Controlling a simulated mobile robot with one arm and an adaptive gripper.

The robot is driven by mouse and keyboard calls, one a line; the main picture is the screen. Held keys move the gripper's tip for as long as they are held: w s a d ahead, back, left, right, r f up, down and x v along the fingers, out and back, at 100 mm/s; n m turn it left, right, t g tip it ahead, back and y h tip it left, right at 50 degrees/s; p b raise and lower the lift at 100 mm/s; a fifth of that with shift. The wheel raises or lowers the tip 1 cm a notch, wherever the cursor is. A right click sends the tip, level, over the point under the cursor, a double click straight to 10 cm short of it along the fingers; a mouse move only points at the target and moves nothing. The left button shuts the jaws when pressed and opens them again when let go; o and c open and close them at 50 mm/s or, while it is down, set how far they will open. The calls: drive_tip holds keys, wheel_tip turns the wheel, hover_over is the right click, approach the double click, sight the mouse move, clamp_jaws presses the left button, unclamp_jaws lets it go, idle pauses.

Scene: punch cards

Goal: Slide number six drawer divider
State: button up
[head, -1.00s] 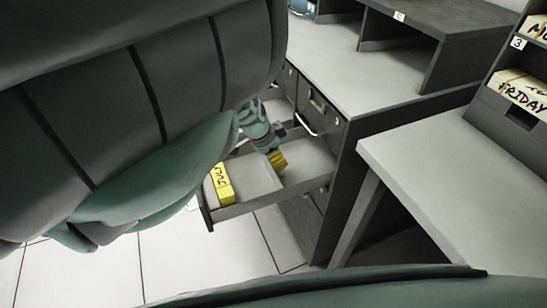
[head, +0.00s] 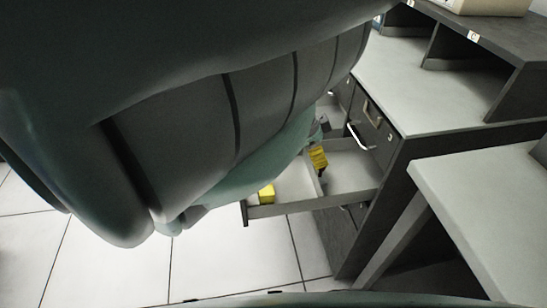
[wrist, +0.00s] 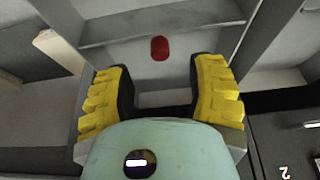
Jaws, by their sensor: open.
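An open grey drawer (head: 300,206) sticks out of the dark cabinet in the head view. A thin grey divider (head: 322,186) splits it into a left and a right compartment. My gripper's yellow fingers (head: 318,158) are at the divider, low over the drawer; contact cannot be told. In the wrist view my gripper (wrist: 163,92) is open, its two ribbed yellow fingers well apart, with grey drawer surfaces between and beyond them. A red oval (wrist: 160,48) shows ahead of the fingertips. My arm hides part of the drawer. No number six is readable.
A grey desk (head: 465,190) stands at the right. Tiled floor (head: 235,255) is clear below.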

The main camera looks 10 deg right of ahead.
drive_tip(key=a, duration=1.2)
drive_tip(key=shift+s, duration=0.2)
drive_tip(key=shift+d, duration=0.1)
